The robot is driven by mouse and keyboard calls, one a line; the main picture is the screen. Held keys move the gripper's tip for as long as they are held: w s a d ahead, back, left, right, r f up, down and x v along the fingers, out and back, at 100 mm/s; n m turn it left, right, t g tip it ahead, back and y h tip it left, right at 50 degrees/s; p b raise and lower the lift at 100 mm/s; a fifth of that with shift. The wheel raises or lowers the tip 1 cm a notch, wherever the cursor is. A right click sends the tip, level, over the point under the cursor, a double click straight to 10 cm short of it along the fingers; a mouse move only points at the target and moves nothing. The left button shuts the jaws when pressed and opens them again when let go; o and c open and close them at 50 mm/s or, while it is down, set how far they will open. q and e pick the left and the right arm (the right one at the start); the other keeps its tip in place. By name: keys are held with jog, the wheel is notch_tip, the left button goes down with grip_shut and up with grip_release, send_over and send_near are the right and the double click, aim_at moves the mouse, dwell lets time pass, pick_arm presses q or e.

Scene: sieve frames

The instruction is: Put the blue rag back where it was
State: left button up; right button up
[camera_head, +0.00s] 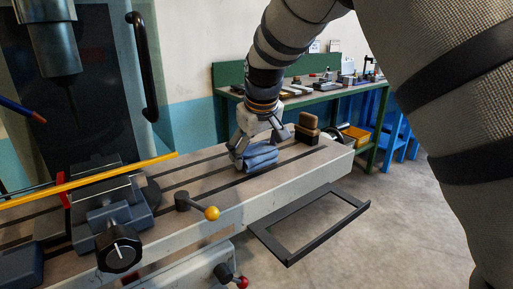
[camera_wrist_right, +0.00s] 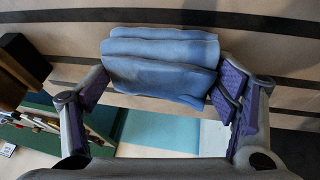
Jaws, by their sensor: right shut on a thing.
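The blue rag (camera_head: 260,157) is a folded, layered bundle at the slotted machine table (camera_head: 185,180), towards its right end. My right gripper (camera_head: 258,143) comes down from above and is shut on the rag. In the right wrist view the rag (camera_wrist_right: 160,62) lies between the two fingers (camera_wrist_right: 162,92), which are spread wide at its left and right sides. The rag is at or just above the table surface; I cannot tell whether it touches. My left gripper is not in view.
A brown block on a dark base (camera_head: 307,127) stands right of the rag. A yellow-knobbed lever (camera_head: 197,206) and a grey vise (camera_head: 115,212) with a yellow bar (camera_head: 95,178) are to the left. A black frame (camera_head: 310,224) juts out below the table. A green bench (camera_head: 335,92) stands behind.

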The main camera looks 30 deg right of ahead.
jog(key=shift+w+f, duration=0.1)
jog(key=shift+w, duration=0.15)
jog(key=o, duration=1.1)
jog(key=shift+w, duration=0.15)
jog(key=v, duration=1.2)
